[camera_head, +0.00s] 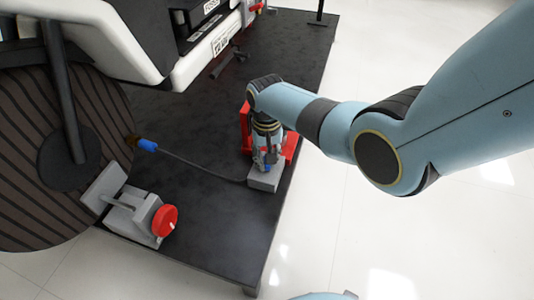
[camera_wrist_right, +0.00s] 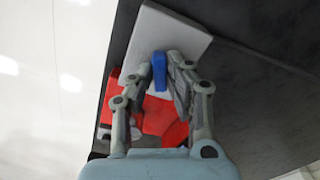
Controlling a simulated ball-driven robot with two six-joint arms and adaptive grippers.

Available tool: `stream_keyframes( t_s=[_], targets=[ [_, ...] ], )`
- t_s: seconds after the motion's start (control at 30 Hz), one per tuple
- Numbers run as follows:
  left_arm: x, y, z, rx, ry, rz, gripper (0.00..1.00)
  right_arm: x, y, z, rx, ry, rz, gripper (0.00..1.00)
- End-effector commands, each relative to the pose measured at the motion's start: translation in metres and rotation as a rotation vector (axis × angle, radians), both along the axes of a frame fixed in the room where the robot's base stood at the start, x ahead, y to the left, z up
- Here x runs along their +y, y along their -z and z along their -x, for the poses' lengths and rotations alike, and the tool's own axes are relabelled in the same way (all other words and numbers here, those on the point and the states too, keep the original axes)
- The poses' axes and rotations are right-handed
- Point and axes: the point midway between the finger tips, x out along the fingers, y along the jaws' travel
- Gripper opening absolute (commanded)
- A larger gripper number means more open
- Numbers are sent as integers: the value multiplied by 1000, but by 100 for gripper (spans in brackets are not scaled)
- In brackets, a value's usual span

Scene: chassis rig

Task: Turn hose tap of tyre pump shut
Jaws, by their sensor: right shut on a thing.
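The tyre pump has a red body (camera_head: 289,147) and a pale grey block (camera_head: 264,183), which also shows in the right wrist view (camera_wrist_right: 178,32). It stands near the right edge of the black platform. A small blue tap handle (camera_wrist_right: 159,70) sits at the block. My right gripper (camera_head: 266,163) points down over the pump, its fingers on either side of the blue handle and shut on it. The fingers partly cover the handle, so its full angle is hard to judge. My left gripper is not in view.
A thin dark hose (camera_head: 200,168) runs from the block to a blue-ended fitting (camera_head: 148,145) by the large striped wheel (camera_head: 28,150). A grey clamp with a red knob (camera_head: 164,220) stands front left. A white chassis (camera_head: 110,40) overhangs the back. The platform (camera_head: 215,225) is clear in front.

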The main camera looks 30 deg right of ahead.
Motion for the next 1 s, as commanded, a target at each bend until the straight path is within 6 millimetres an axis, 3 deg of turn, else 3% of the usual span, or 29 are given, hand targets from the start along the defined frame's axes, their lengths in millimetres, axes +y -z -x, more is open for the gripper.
stream_keyframes(
  t_s=[0.1, 0.53, 1.0],
  targets=[
    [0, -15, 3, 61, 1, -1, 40, 0, -4, -1, -2, -110, 1, 0],
    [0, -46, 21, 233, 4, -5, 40, 0, -1, -1, -1, -518, 0, 0],
    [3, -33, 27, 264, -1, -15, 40, 0, 0, -1, -1, -929, 0, 0]
  ],
)
